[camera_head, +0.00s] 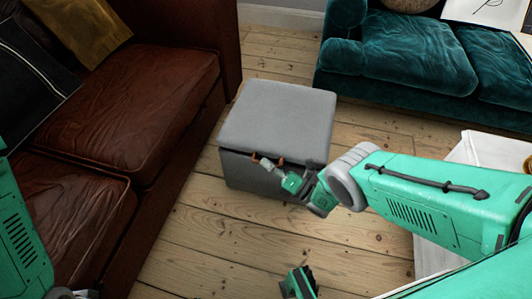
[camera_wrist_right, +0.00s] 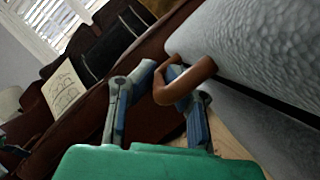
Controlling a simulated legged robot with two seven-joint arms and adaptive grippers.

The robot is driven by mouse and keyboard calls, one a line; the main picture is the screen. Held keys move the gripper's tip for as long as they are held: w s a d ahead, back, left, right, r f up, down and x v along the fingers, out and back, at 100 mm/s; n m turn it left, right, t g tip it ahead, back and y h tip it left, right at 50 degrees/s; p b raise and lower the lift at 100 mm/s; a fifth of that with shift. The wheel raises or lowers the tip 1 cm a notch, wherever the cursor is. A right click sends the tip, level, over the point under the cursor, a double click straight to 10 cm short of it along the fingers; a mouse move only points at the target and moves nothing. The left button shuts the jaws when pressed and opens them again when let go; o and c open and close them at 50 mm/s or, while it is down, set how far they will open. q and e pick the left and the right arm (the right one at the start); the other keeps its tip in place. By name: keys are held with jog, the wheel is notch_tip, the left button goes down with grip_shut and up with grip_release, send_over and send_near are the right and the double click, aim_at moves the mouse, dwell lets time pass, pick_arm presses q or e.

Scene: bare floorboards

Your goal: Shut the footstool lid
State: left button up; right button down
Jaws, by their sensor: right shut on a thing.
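The grey footstool (camera_head: 243,174) stands on the floorboards in the middle of the head view. Its flat grey lid (camera_head: 277,117) lies over the box, with a narrow dark gap along the front edge; the gap also shows beside the lid (camera_wrist_right: 245,50) in the right wrist view. A brown loop handle (camera_wrist_right: 187,84) sticks out from the lid's front edge. My right gripper (camera_head: 268,163) is at that front edge, shut on the handle, though its fingers partly hide the contact.
A brown leather sofa (camera_head: 130,110) stands close on the left of the footstool. A teal sofa (camera_head: 420,55) is at the back right. A white table (camera_head: 480,148) is at the right, partly behind my arm. Bare floorboards (camera_head: 190,235) lie in front of the footstool.

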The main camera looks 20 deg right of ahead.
jog(key=shift+s+a+f+n+y, duration=0.1)
jog(key=shift+f+n+y, duration=0.05)
jog(key=shift+f, duration=0.35)
jog(key=shift+s+a+f+n+y, duration=0.1)
jog(key=shift+f+n+y, duration=0.05)
jog(key=shift+f, duration=0.3)
pick_arm(q)
jog(key=shift+w, duration=0.45)
pick_arm(e)
jog(key=shift+f, duration=0.1)
jog(key=shift+s+f, duration=0.15)
jog(key=shift+f, duration=0.15)
jog(key=c, duration=1.9)
grip_release()
jog(key=shift+f, duration=0.1)
pick_arm(q)
jog(key=shift+w+a, duration=0.1)
pick_arm(e)
jog(key=shift+w+r, duration=0.2)
jog(key=shift+w, duration=0.1)
jog(key=shift+d, duration=0.15)
